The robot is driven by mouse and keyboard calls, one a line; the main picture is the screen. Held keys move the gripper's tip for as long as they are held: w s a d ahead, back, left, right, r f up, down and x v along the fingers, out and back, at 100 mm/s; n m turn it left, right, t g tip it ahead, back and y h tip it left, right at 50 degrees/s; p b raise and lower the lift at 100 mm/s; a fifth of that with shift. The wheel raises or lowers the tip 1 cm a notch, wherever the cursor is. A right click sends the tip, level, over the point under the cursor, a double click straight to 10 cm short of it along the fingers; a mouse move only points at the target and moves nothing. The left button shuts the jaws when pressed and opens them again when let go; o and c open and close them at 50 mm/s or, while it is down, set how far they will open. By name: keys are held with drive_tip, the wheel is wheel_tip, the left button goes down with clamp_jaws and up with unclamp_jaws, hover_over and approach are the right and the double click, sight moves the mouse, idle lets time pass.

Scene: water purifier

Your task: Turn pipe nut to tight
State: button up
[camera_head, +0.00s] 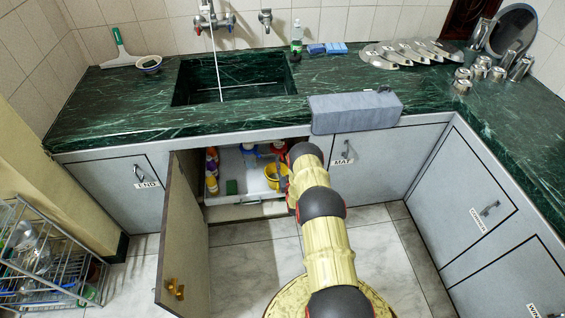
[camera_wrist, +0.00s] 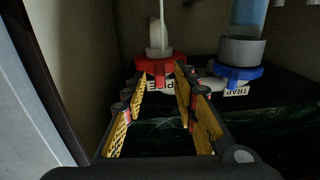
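In the wrist view a red nut (camera_wrist: 158,64) sits around a pale upright pipe (camera_wrist: 157,36), above a label that reads "PIPE", partly hidden. My gripper (camera_wrist: 161,80) is open, with its yellow fingers spread and the red nut ahead, between the fingertip directions. No clear contact shows. A blue nut (camera_wrist: 237,72) on a wider pipe stands to the right, above a label reading "TRAP". In the head view the red nut (camera_head: 278,147) shows under the counter beside my arm, and the blue nut (camera_head: 250,148) is left of it. My arm hides most of my gripper there.
The cabinet door (camera_head: 184,235) stands open at the left of my arm. Colourful bottles (camera_head: 212,170), a green sponge (camera_head: 231,187) and a yellow bucket (camera_head: 271,172) are inside. The counter edge runs above my arm. A dark cabinet wall is close left in the wrist view.

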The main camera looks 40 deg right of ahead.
drive_tip(key=shift+w+d, duration=0.3)
drive_tip(key=shift+w, duration=0.25)
drive_tip(key=c, duration=0.3)
drive_tip(key=c, duration=0.4)
clamp_jaws()
